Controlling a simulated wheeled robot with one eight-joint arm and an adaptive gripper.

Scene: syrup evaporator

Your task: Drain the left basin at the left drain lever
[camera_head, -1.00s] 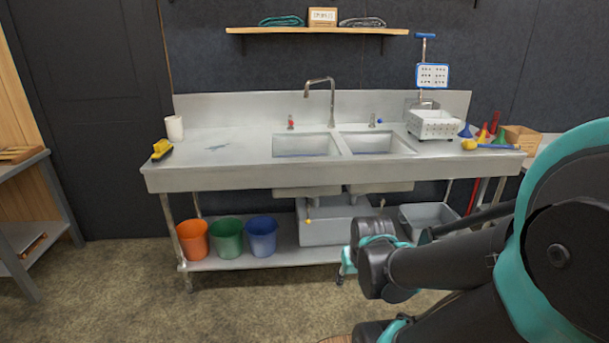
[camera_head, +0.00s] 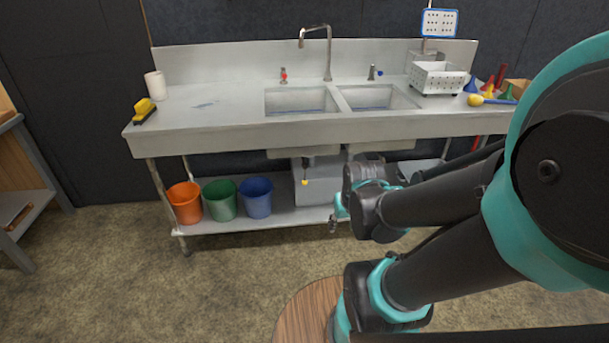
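The left basin (camera_head: 297,99) is set into the steel sink counter, with a bluish line low inside it that may be liquid. The right basin (camera_head: 374,97) is beside it. Below the left basin hangs a lever with a yellow tip (camera_head: 305,182), in front of a grey box on the lower shelf. My gripper (camera_head: 333,226) shows only in small part, left of my arm's end and low in front of the shelf. It is apart from the lever. Its fingers are too small to read, and nothing is seen held.
Orange (camera_head: 185,203), green (camera_head: 220,200) and blue (camera_head: 256,198) buckets stand on the lower shelf at left. A yellow brush (camera_head: 144,111) and a white cup (camera_head: 155,85) sit on the counter's left end. A perforated white basket (camera_head: 437,78) stands at right. The floor ahead is clear.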

